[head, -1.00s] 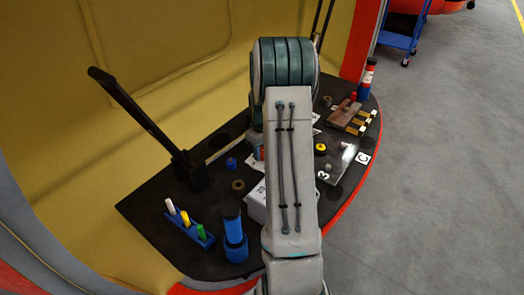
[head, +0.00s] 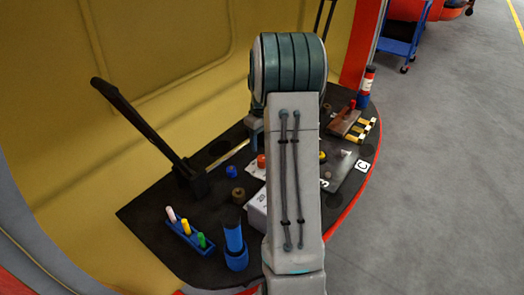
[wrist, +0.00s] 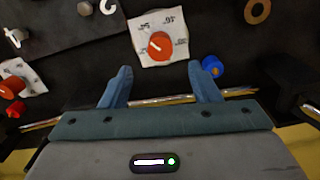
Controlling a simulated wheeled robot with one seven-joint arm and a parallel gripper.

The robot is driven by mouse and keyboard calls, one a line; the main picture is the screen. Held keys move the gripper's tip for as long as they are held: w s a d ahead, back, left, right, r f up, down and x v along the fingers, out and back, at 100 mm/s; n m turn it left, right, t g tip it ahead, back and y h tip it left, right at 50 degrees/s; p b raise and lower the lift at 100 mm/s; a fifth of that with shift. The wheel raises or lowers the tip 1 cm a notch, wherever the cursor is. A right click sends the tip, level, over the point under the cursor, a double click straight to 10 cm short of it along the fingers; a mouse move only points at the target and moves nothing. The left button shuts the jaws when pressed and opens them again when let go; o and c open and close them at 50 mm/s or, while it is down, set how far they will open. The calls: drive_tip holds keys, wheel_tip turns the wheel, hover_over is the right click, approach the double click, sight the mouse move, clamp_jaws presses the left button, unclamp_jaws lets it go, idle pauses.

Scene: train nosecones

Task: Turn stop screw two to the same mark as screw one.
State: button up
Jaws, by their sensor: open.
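An orange-red knob (wrist: 160,45) with a white mark line sits on a white dial plate (wrist: 143,22) in the wrist view; it also shows beside my arm in the head view (head: 262,161). A second red knob (wrist: 15,109), by another white plate (wrist: 30,80), is at the wrist view's left edge. I cannot tell which is screw one or two, and the dial marks are too blurred to read. My gripper (wrist: 160,68) is open and empty. The orange-red knob lies just beyond its fingertips, roughly centred between them. In the head view my arm hides the gripper.
A blue knob (wrist: 212,65) is close to the right fingertip. A yellow knob (head: 322,157) is right of my arm.

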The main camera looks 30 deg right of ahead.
wheel_tip(320, 180, up, 5)
drive_tip(key=shift+r, duration=0.1)
idle(0.6)
